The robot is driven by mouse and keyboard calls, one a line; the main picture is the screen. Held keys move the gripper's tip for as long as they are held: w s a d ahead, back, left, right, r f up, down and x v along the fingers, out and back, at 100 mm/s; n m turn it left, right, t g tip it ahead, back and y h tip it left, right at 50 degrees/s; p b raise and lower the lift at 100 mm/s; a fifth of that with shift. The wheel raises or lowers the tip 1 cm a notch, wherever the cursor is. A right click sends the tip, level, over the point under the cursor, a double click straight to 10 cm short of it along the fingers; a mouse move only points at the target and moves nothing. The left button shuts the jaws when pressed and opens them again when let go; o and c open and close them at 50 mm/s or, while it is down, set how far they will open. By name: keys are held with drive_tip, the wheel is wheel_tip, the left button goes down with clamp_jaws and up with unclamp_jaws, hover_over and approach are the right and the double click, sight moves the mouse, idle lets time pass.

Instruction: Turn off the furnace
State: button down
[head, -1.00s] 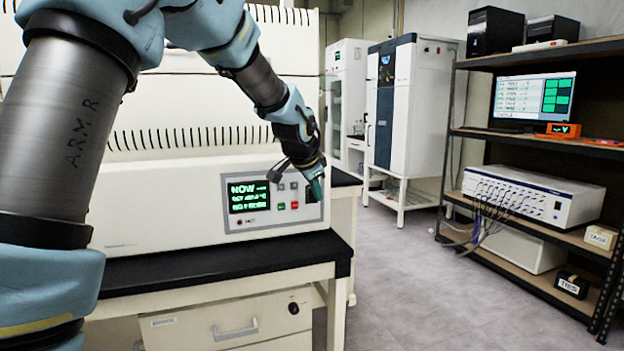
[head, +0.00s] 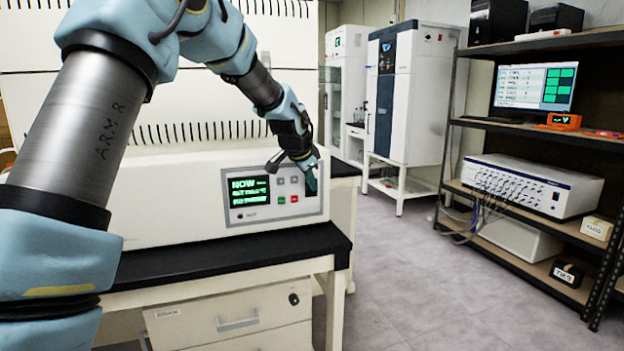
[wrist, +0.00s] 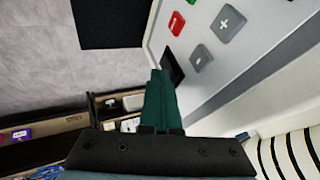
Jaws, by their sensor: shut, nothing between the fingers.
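The furnace (head: 160,195) is a wide white unit on a black-topped bench. Its grey control panel (head: 275,213) has a lit display (head: 249,191) with green text, two grey buttons, a green one and a red one. My gripper (head: 312,188) is shut and empty at the panel's right end, covering the black switch in the head view. In the wrist view, the green fingertips (wrist: 158,74) are together beside the black switch (wrist: 173,66). The minus button (wrist: 202,57), plus button (wrist: 225,23) and red button (wrist: 177,23) lie beyond. I cannot tell whether the fingertips touch the switch.
The black bench top (head: 230,255) juts out below the panel, with a drawer (head: 230,318) under it. A shelf rack (head: 535,130) with a monitor (head: 534,90) stands at the right. Tall white cabinets stand behind. The grey floor between is clear.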

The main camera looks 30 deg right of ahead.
drive_tip(key=shift+w, duration=0.1)
drive_tip(key=shift+r, duration=0.1)
drive_tip(key=shift+r+p, duration=0.45)
drive_tip(key=shift+r, duration=0.3)
